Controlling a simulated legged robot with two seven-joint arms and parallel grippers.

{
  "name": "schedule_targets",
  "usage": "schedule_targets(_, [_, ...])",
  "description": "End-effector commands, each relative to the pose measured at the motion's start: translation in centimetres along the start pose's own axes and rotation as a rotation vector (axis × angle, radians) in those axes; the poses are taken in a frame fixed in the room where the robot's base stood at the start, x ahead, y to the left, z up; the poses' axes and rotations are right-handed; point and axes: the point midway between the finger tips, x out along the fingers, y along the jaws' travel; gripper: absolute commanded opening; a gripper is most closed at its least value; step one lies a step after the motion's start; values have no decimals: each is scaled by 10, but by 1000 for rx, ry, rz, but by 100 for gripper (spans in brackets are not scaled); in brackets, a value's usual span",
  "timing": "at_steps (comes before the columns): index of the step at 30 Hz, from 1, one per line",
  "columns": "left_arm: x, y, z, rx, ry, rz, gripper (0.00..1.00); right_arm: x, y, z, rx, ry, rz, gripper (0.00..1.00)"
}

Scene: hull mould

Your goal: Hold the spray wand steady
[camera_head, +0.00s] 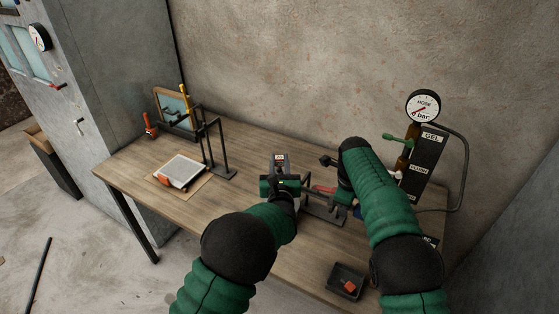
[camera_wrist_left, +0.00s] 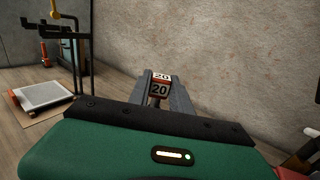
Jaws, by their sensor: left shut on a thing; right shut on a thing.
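My left gripper (camera_head: 281,164) points away over the table, its grey fingers closed on a small block marked 20 (camera_wrist_left: 160,87), red and white with dark parts. The block also shows between the fingertips in the head view. My right gripper (camera_head: 328,161) is at the end of the right arm, just right of the left one. It is shut, but what it grips is too small and dark to make out. A red part (camera_head: 322,190) lies by a dark metal stand (camera_head: 325,213) below it. I cannot clearly pick out the spray wand.
A dark frame (camera_head: 220,150) and a pale panel on a sheet (camera_head: 183,172) are at the table's left. A hose gauge (camera_head: 423,106) and a black panel marked GEL (camera_head: 424,160) stand at the right. A dark tray (camera_head: 346,281) with a red piece is near the front edge.

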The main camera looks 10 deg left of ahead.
Motion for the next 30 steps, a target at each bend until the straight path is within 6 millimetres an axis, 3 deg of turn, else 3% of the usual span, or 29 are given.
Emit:
schedule_targets(25, [0,0,-22,0,0,0,0,0,0,0,0,0,0,0])
schedule_targets(26, [0,0,-21,0,0,0,27,0,0,0,0,1,0,0])
schedule_targets(30, [0,0,-21,0,0,0,46,0,0,0,0,0,0,0])
